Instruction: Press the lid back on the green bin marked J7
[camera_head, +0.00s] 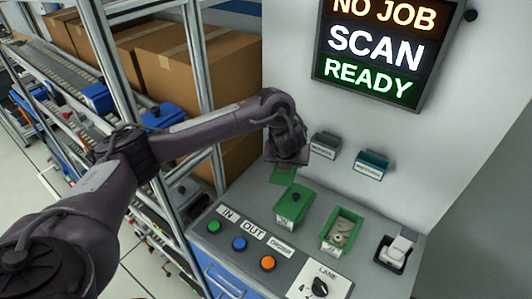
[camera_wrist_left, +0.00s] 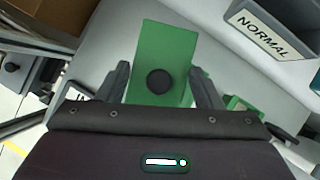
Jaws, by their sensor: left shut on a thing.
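My left gripper (camera_head: 287,163) is shut on a flat green lid (camera_head: 282,175) with a round black knob. In the left wrist view the lid (camera_wrist_left: 165,45) lies between the two fingers (camera_wrist_left: 160,78). The lid is above the console, behind the bins. An open green bin (camera_head: 328,246) holds small pale parts that I cannot make out. Left of it stands a green bin (camera_head: 291,213) with a green lid and dark knob on top. The marks on both bins are too small to read. My right gripper is not in view.
The console (camera_head: 385,210) has green, blue and orange buttons, a LANE knob (camera_head: 320,287) and a scanner in a holder (camera_head: 398,248). A lit sign (camera_head: 380,50) hangs above. A metal frame is left.

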